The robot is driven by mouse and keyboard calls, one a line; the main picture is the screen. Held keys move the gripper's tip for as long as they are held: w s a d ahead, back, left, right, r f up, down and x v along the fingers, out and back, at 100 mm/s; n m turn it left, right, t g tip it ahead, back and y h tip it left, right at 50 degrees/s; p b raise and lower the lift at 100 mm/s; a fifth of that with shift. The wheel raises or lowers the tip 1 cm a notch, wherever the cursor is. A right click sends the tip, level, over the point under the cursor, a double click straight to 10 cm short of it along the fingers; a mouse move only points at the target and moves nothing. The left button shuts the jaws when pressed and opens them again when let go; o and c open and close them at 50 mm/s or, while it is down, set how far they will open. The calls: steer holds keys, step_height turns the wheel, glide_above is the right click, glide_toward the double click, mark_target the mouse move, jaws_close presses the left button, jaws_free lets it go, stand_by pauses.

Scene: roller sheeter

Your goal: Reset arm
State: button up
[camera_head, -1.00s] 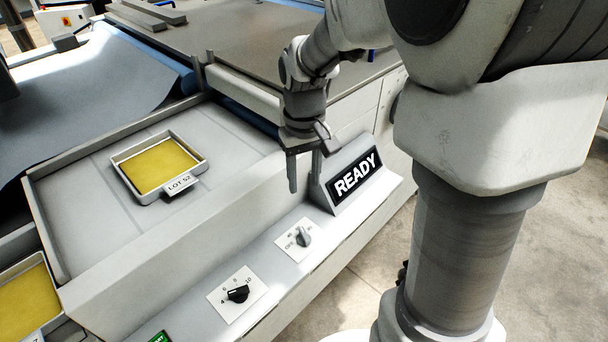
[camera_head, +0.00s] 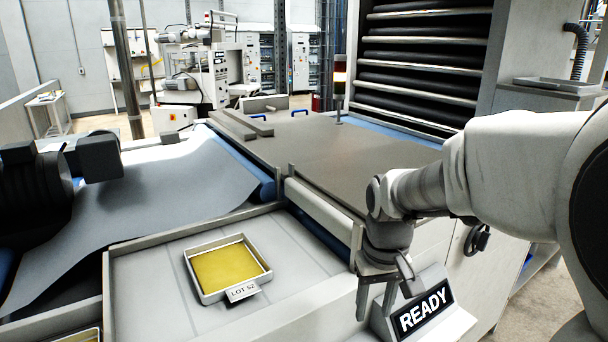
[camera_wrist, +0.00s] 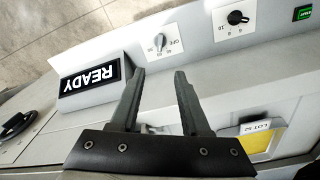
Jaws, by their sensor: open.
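My gripper (camera_head: 375,298) hangs fingers-down over the front of the machine, just left of the READY sign (camera_head: 424,314). Its two fingers are apart with nothing between them. In the wrist view the open gripper (camera_wrist: 158,98) points toward the control panel (camera_wrist: 198,36), with the READY sign (camera_wrist: 90,80) to the left of the fingers. The tray labelled LOT 52 (camera_head: 207,296) holds a yellow sheet and sits on the light infeed shelf (camera_head: 150,310), left of my gripper and apart from it.
A selector knob (camera_wrist: 160,42) and a black dial (camera_wrist: 236,18) are on the panel. A blue-grey sheet (camera_head: 170,190) covers the left side. The flat brown table (camera_head: 345,155) lies behind my gripper, with bars (camera_head: 240,125) on it. A handwheel (camera_head: 477,239) is at the right.

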steer(key=s+r+m+t, duration=0.1)
steer(key=s+r+t, duration=0.3)
steer(key=s+r, duration=0.4)
steer(key=s, duration=0.5)
steer(key=shift+s+t, duration=0.4)
